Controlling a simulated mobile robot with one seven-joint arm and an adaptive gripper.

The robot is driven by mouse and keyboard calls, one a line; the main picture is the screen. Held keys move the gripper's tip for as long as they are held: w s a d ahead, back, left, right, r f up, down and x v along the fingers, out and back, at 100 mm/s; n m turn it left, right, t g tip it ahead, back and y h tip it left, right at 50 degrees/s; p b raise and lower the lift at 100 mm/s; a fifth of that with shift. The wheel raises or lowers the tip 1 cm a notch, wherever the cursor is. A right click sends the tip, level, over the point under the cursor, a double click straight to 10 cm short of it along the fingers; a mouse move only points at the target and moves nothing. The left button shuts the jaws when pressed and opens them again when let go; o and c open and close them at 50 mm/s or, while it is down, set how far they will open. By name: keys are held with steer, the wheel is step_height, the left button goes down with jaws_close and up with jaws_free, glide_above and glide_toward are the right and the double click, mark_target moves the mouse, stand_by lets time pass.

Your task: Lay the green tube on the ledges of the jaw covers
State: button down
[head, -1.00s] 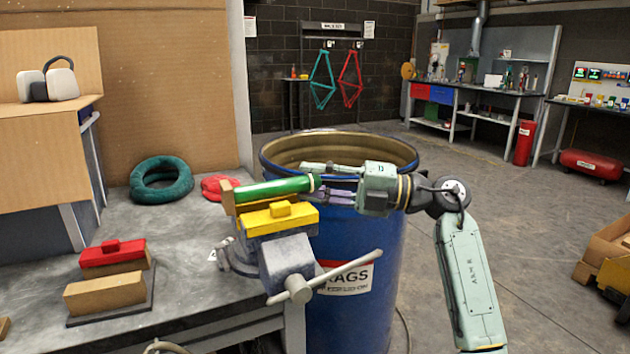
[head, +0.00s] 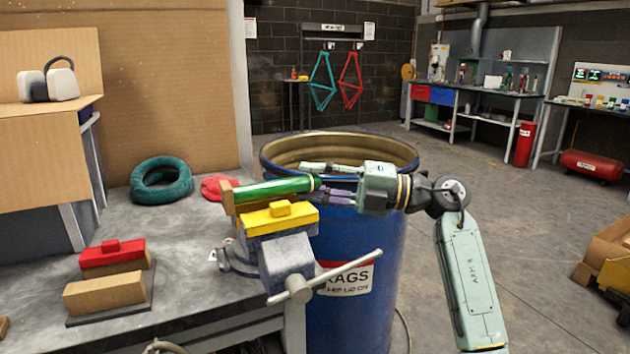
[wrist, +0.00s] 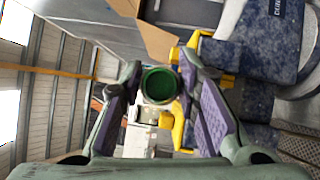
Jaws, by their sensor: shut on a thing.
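The green tube (head: 275,190) lies roughly level just behind and above the yellow jaw cover (head: 280,216) of the grey vise (head: 286,260). My gripper (head: 312,183) reaches in from the right and is shut on the tube's right end. In the wrist view, the tube (wrist: 159,85) shows end-on between the fingertips, with yellow cover parts (wrist: 178,126) close beside it. A tan block (head: 227,197) stands at the tube's left end. The far jaw cover is mostly hidden behind the tube. I cannot tell whether the tube touches the ledges.
A blue rag drum (head: 350,250) stands behind the vise, under my gripper. The vise handle (head: 340,272) sticks out toward the front right. On the bench are a red-and-tan block pair (head: 112,258), a teal ring (head: 161,181) and a red item (head: 217,188). The bench's middle is clear.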

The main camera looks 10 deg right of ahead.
steer(key=shift+w+f+b, duration=0.1)
steer(key=shift+f+b, duration=0.7)
steer(key=shift+f, duration=0.45)
steer(key=c, duration=1.1)
jaws_free()
steer(key=shift+r, duration=0.1)
steer(key=v, duration=1.2)
